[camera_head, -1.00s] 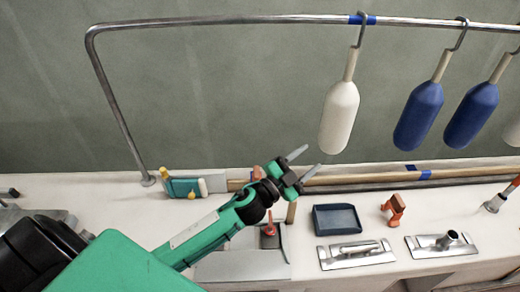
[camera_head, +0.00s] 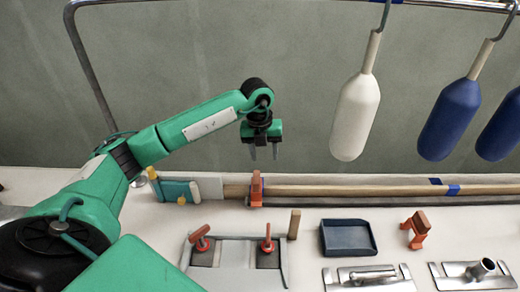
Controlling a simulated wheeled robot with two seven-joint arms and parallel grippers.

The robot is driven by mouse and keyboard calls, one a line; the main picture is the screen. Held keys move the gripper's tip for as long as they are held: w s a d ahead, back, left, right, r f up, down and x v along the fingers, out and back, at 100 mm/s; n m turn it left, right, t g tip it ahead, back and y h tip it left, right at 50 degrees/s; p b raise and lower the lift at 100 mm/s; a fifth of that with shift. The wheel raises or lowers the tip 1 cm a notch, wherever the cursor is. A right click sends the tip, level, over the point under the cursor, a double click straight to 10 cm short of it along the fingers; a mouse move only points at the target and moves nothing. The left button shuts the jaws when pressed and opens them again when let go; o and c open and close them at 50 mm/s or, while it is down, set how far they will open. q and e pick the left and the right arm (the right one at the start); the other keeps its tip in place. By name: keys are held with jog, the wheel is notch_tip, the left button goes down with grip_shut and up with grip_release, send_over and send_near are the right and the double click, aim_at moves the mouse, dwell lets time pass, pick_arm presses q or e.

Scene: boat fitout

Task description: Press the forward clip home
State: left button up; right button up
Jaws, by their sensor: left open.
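An orange clip (camera_head: 256,188) stands upright around or against the wooden pole (camera_head: 340,191), near its left part. A second orange clip (camera_head: 415,230) stands on the white deck in front of the pole at the right, apart from it. I cannot tell for sure which of them is the forward clip. My left gripper (camera_head: 263,154) points down with its two fingers apart and nothing between them. In the picture it hangs just above the first clip, with a gap between. My right gripper is not in view.
White and blue fenders (camera_head: 356,115) hang from the metal rail at the upper right. On the deck are a dark blue tray (camera_head: 346,237), a hatch with two orange-red latches (camera_head: 201,238), metal fittings (camera_head: 367,275) and a teal item (camera_head: 180,190). A short wooden peg (camera_head: 294,224) stands beside the hatch.

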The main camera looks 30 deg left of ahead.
pick_arm(q)
jog(key=a+y, duration=0.1)
jog(key=a, duration=0.2)
jog(key=p, duration=0.1)
send_over(256, 177)
jog(key=shift+n, duration=0.4)
notch_tip(256, 177, down, 6)
notch_tip(256, 177, down, 7)
jog(key=shift+w+f+p, duration=0.1)
jog(key=shift+p, duration=0.65)
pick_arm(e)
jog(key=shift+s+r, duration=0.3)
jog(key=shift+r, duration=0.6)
pick_arm(q)
jog(key=shift+c, duration=0.2)
grip_shut()
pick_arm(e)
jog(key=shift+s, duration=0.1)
pick_arm(q)
jog(key=shift+f, duration=0.15)
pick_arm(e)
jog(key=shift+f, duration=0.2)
pick_arm(q)
jog(key=shift+d+f+b, duration=0.1)
jog(key=shift+f+b, duration=0.5)
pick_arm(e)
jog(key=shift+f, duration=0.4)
